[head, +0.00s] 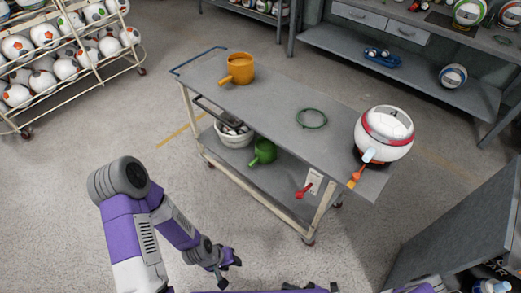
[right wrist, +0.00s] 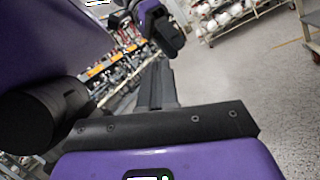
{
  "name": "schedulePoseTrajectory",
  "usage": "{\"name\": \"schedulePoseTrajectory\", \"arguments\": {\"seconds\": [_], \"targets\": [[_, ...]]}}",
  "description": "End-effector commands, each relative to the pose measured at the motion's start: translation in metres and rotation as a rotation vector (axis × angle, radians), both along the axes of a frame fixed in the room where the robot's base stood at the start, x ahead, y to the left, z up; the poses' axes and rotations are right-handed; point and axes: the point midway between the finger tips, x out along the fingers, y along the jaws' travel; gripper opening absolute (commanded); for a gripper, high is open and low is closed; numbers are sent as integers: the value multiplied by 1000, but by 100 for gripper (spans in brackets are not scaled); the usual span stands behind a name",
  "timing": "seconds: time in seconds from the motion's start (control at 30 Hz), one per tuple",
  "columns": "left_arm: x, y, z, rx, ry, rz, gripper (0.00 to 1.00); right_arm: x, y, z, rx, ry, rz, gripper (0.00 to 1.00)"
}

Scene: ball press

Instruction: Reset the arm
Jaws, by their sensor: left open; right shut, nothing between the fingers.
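My left arm comes in from the left in the head view, over bare floor in front of the cart. Its gripper (head: 230,273) is open and empty, with its fingers apart from everything. My right gripper (right wrist: 158,84) shows in the right wrist view, shut with nothing between its fingers. Its surroundings there are floor and distant racks. In the head view only small purple and dark parts of my right arm show at the bottom edge, mostly cut off.
A grey cart (head: 285,112) holds an orange pot (head: 238,68), a green ring (head: 312,118) and a white-red ball machine (head: 384,133). Its lower shelf has a white bowl (head: 232,139) and green pot (head: 263,151). A ball rack (head: 75,70) and dark cabinet (head: 460,235) flank open floor.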

Motion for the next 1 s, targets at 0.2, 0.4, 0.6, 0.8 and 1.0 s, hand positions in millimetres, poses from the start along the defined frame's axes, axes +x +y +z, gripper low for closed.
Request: {"name": "schedulePoseTrajectory", "arguments": {"seconds": [0.2,0.4,0.6,0.8,1.0], "targets": [[0,0,21,0,-1,0,43,-36,28,-1,-363,-162,449,0],[0,0,38,0,-1,0,43,-40,13,-19,-786,-463,781,0],[0,0,47,0,-1,0,43,19,-7,-17,-1196,-920,937,0],[0,0,17,0,0,0,43,77,0,-3,-1418,-1357,1006,0],[0,0,-6,0,0,1,43,86,6,2,-1456,-1510,1073,0]]}}
